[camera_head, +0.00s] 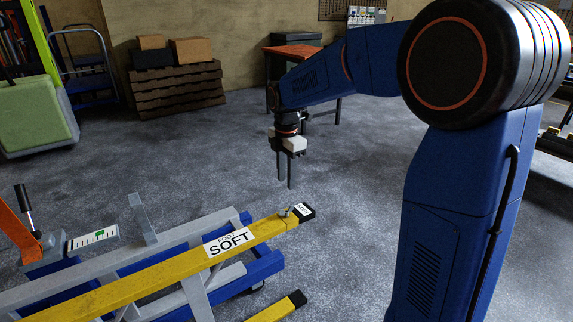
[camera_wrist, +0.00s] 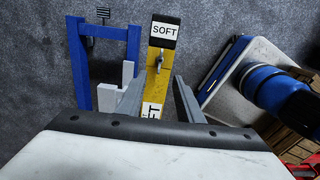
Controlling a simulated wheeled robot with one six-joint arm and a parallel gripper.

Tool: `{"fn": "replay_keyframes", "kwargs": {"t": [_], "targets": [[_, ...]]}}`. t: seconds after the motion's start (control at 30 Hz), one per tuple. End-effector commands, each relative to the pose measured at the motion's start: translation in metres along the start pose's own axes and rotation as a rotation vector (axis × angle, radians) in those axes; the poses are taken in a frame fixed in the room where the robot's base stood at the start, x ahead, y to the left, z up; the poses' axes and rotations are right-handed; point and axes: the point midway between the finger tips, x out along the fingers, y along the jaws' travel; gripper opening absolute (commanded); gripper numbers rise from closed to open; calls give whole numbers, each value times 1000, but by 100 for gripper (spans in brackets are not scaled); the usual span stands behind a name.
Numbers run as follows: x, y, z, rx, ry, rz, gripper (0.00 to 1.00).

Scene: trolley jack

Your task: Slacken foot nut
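The foot nut (camera_head: 285,212) is a small grey wing-like nut standing near the black end of a yellow beam (camera_head: 150,276) labelled "FOOT SOFT". In the wrist view the nut (camera_wrist: 159,61) shows on the yellow beam, just beyond my fingertips and roughly centred between them. My gripper (camera_head: 284,186) points down above the beam's end, apart from the nut. The nut's base and thread are too small to make out.
A blue and grey frame (camera_head: 245,268) lies beside and under the yellow beam, with a grey upright (camera_head: 143,220). A second yellow beam end (camera_head: 285,305) is at the front. An orange lever (camera_head: 18,238) stands at the left. The floor beyond the beam's end is clear.

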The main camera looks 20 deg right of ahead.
Motion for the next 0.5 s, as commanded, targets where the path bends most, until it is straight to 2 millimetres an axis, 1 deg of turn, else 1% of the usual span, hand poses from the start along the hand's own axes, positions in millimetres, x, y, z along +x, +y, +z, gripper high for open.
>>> {"fn": "replay_keyframes", "kwargs": {"t": [0.03, 0.1, 0.2, 0.33, 0.5], "targets": [[-10, 0, 0, 0, -1, 3, 33], [-21, 0, 0, 0, 0, 2, 33], [-32, 0, 0, 0, 0, 1, 33], [-42, 0, 0, 0, 0, 1, 33], [-45, 0, 0, 0, 0, -1, 33]]}}
